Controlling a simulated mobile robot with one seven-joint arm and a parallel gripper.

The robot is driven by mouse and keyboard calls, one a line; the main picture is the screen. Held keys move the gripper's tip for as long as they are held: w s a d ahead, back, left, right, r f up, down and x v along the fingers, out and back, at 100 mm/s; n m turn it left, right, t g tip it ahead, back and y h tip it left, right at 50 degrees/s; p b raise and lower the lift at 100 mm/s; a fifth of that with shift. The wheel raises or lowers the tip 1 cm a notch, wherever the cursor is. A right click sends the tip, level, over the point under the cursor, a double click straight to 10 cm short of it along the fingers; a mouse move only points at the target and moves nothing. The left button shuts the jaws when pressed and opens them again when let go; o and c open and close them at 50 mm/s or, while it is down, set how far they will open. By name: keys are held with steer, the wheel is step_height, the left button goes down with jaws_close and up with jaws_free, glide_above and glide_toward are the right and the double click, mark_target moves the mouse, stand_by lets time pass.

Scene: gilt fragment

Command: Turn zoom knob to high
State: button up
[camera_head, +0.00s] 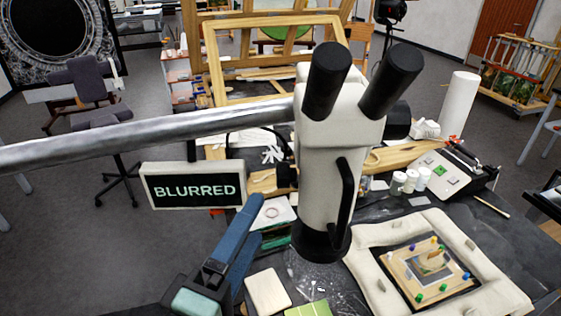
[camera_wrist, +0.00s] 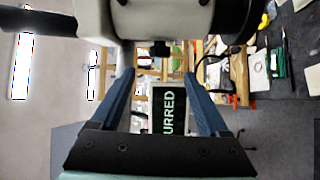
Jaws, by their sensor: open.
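The white microscope head (camera_head: 327,180) hangs from a grey boom arm, with two black eyepieces and a black lens ring below. A small black knob (camera_head: 286,176) sticks out of its left side, and a larger one (camera_head: 398,120) is on the right. No label shows which is the zoom knob. In the wrist view, the head crosses the top and a small dark knob (camera_wrist: 160,48) stands near the fingertip gap. My gripper (camera_head: 256,218) is open and empty, below and left of the head. Its blue fingers in the wrist view (camera_wrist: 159,75) appear apart from the knob.
A sign reading "BLURRED" (camera_head: 194,186) stands left of the head, behind my fingers. The boom arm (camera_head: 150,137) crosses the left side. A padded cream frame (camera_head: 365,250) holding a small painting lies below right. Bottles (camera_head: 398,183) and a device (camera_head: 455,165) stand behind it.

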mark_target(281, 177)
steer(key=p+x, duration=0.3)
steer(key=x, duration=0.7)
steer(key=shift+r+p, duration=0.15)
steer(key=shift+p, duration=0.15)
steer(key=shift+w+d, duration=0.25)
steer(key=shift+w, duration=0.4)
jaws_close()
steer(key=shift+f+b, duration=0.25)
steer(key=shift+b, duration=0.1)
